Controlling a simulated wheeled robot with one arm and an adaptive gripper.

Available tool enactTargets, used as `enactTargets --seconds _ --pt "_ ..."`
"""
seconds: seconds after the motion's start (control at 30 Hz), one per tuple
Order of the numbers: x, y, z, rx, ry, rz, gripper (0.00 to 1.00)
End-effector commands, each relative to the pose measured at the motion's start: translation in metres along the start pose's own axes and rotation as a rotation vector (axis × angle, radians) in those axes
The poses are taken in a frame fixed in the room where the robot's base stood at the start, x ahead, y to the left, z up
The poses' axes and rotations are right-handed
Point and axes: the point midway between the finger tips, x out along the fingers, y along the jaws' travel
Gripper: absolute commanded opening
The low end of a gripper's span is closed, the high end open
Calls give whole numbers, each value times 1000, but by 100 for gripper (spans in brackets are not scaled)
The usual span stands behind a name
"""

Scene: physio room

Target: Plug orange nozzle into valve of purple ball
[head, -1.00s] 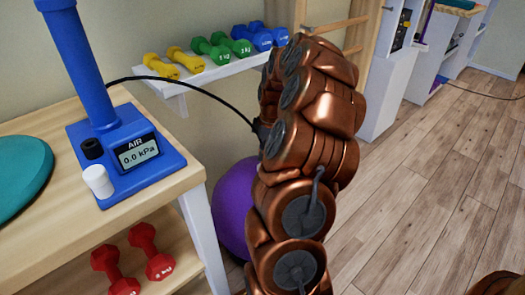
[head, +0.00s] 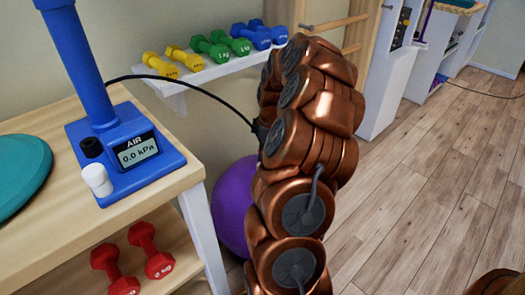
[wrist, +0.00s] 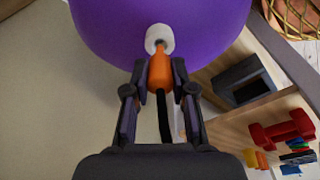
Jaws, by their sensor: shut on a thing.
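The purple ball (head: 236,205) stands on the floor beside the table, partly hidden behind my arm in the head view. In the wrist view the ball (wrist: 215,25) fills the top, with its round white valve (wrist: 152,36) facing my gripper. My gripper (wrist: 160,70) is shut on the orange nozzle (wrist: 160,75), one finger on each side. I cannot tell whether the tip is inside. My gripper is hidden in the head view.
A black hose (head: 190,88) runs from the blue air pump (head: 150,180), reading 0.0 kPa, to behind my arm. The pump stands on a wooden table (head: 70,225) with red dumbbells (head: 142,250) below. A wall shelf (head: 215,72) holds coloured dumbbells.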

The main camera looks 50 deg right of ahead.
Motion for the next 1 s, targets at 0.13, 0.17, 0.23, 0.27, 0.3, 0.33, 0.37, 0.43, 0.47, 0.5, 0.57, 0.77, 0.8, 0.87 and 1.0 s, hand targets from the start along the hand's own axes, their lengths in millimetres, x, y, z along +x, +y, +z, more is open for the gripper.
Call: enactTargets --seconds 0.13,0.17,0.23,0.27,0.3,0.33,0.37,0.43,0.47,0.5,0.57,0.77,0.8,0.87,1.0 --pt "2 0 0 0 0 0 0" --pt "3 0 0 0 0 0 0" --pt "4 0 1 0 0 0 0" --pt "5 0 1 0 0 0 0" --pt "5 0 1 0 0 0 0" --pt "6 0 1 0 0 0 0" --pt "6 0 1 0 0 0 0" --pt "7 0 1 0 0 0 0" --pt "8 0 1 0 0 0 0" --pt "8 0 1 0 0 0 0" --pt "9 0 2 0 0 0 0" --pt "12 0 2 0 1 0 0" --pt "13 0 2 0 1 0 0" --pt "14 0 2 0 1 0 0" --pt "15 0 2 0 1 1 0"
